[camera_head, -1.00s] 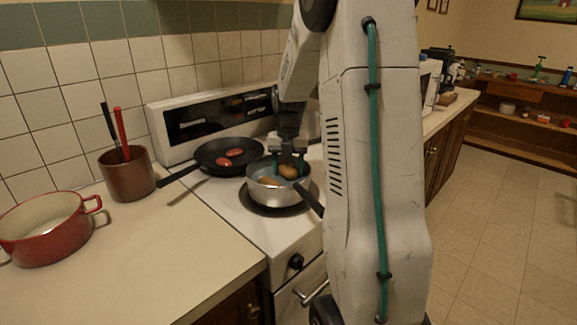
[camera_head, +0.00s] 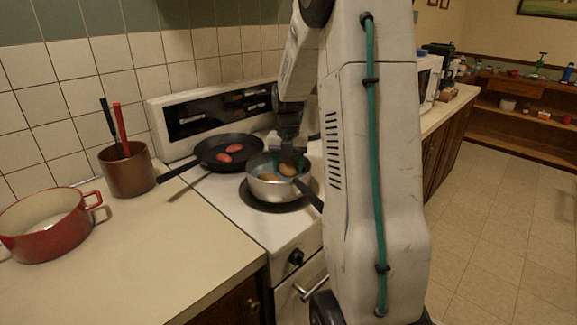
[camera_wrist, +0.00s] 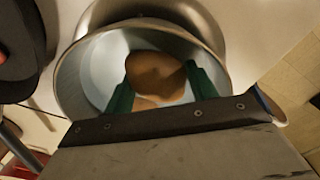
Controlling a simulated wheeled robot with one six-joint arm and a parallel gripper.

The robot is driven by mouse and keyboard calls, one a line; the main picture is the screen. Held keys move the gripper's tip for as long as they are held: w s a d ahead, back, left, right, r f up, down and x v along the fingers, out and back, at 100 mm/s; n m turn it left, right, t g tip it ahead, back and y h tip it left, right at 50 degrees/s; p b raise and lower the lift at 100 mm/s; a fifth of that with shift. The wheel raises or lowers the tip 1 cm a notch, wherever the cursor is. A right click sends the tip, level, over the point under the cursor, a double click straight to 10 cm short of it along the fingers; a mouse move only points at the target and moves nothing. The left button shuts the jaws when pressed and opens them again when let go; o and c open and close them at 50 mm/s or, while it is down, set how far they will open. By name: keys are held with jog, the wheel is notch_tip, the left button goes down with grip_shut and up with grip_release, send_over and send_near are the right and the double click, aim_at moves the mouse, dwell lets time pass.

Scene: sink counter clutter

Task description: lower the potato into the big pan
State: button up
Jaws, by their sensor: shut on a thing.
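A brown potato (camera_head: 287,169) is held between the green fingers of my gripper (camera_wrist: 160,84). In the wrist view the potato (camera_wrist: 153,70) sits between the two fingertips, inside the outline of the metal pan's mouth. The silver pan (camera_head: 266,192) with a dark handle stands on the front burner, directly below my gripper; its rim also shows in the wrist view (camera_wrist: 70,78). A second brown potato (camera_head: 268,177) lies in this pan, partly hidden under the held one in the wrist view (camera_wrist: 145,102). I cannot tell whether the held potato touches it or the pan floor.
A black frying pan (camera_head: 211,163) with two reddish items (camera_head: 229,153) stands close behind to the left. A red pot (camera_head: 45,238) and a brown utensil holder (camera_head: 128,178) stand on the left counter. The counter (camera_head: 170,255) in front of them is clear.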

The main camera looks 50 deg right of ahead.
aim_at(288, 163)
jog(key=o, duration=1.1)
jog(key=shift+o, duration=0.2)
notch_tip(288, 163, up, 8)
jog(key=shift+f, duration=0.2)
jog(key=shift+r, duration=0.15)
